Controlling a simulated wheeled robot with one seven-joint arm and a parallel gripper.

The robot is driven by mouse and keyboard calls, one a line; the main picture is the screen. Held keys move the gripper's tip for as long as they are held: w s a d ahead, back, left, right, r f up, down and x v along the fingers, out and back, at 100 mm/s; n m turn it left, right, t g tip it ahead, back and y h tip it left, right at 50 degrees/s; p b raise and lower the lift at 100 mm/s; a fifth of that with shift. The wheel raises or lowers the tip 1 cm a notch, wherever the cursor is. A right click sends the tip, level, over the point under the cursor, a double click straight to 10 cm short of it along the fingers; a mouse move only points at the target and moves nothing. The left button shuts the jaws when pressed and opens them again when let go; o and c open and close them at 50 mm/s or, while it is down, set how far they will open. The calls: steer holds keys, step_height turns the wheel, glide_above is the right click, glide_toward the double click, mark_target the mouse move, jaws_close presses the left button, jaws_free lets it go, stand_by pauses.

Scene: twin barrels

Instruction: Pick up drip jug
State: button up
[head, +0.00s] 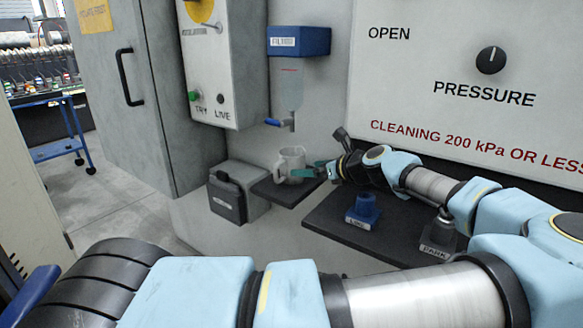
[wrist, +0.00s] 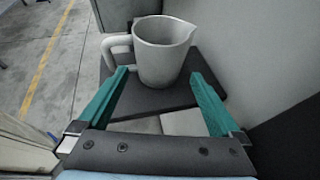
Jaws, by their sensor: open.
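The drip jug (head: 290,161) is a light grey jug with a handle. It stands upright on a small dark shelf (head: 268,187) below a clear vessel with a blue tap. In the wrist view the jug (wrist: 163,52) is straight ahead, with its handle on the left and its spout at upper right. My gripper (head: 312,172) has teal fingers and is at the jug's right side in the head view. In the wrist view my gripper (wrist: 160,85) is open, its fingertips apart on either side of the jug's lower part. I cannot tell whether a finger touches the jug.
A blue fitting (head: 364,208) on the LINE block and a PARK holder (head: 438,238) stand on a dark ledge (head: 325,222). The blue tap (head: 281,123) hangs above the jug. A grey box (head: 235,190) is left of the shelf. The wall is close behind.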

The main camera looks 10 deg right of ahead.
mark_target(296, 168)
steer(key=shift+x, duration=1.2)
steer(key=p+x, duration=0.2)
steer(key=x, duration=0.2)
steer(key=shift+a, duration=0.1)
steer(key=shift+w+a+f, duration=0.15)
steer(key=shift+w+f, duration=0.15)
steer(key=shift+w, duration=0.1)
steer(key=c, duration=1)
steer(key=shift+c, duration=0.6)
steer(key=shift+r, duration=0.2)
